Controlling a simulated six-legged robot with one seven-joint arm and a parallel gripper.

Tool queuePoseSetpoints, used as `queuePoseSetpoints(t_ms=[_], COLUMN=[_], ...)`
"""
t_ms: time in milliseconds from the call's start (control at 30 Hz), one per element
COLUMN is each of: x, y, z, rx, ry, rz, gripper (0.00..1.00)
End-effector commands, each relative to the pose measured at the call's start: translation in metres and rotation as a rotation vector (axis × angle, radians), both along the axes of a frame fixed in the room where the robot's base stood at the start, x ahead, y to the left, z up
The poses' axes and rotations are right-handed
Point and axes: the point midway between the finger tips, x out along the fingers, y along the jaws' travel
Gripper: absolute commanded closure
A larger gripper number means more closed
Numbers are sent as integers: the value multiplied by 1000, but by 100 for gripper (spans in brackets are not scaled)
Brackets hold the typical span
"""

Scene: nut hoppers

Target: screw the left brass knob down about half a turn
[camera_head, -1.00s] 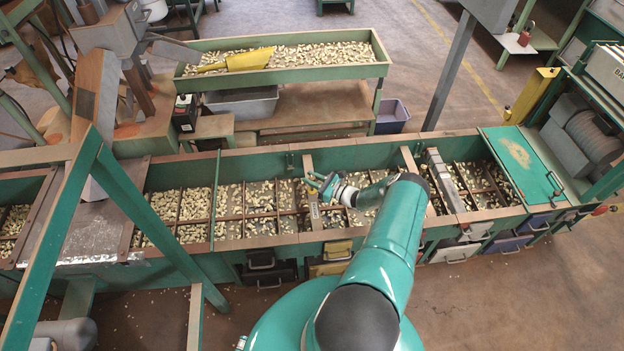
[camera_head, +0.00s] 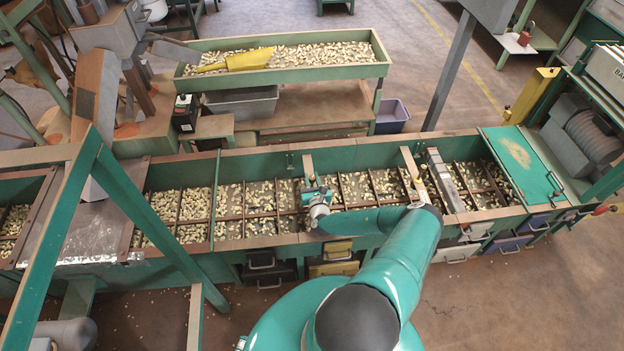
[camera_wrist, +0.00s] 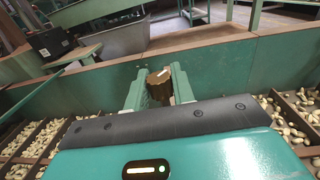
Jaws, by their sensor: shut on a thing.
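The left brass knob (camera_wrist: 158,88) shows in the wrist view as a dark brown, ridged cylinder with a small pale mark on its top. It stands between the two green fingers of my gripper (camera_wrist: 160,74), which are shut on it from both sides. In the head view my gripper (camera_head: 314,194) is over the left cross plate of the long trough, and it hides the knob there. A second, small brass-coloured knob (camera_head: 421,189) shows by the right cross plate (camera_head: 411,166). The knob's lower end is hidden in the wrist view.
The long green trough (camera_head: 255,241) is split by brown dividers into compartments of nuts. A raised tray (camera_head: 300,78) of nuts with a yellow scoop (camera_head: 250,60) stands behind it. A green post frame (camera_head: 150,215) rises at the left. Drawers hang below the trough's front.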

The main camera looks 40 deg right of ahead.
Motion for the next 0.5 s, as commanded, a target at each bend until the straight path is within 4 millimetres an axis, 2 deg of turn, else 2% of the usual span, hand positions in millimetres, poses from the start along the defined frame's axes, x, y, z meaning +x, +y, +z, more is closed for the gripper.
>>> queuePoseSetpoints(t_ms=[500], x=[1], y=[2], z=[0], rx=[-3], ry=[0], rz=[-468], gripper=[98])
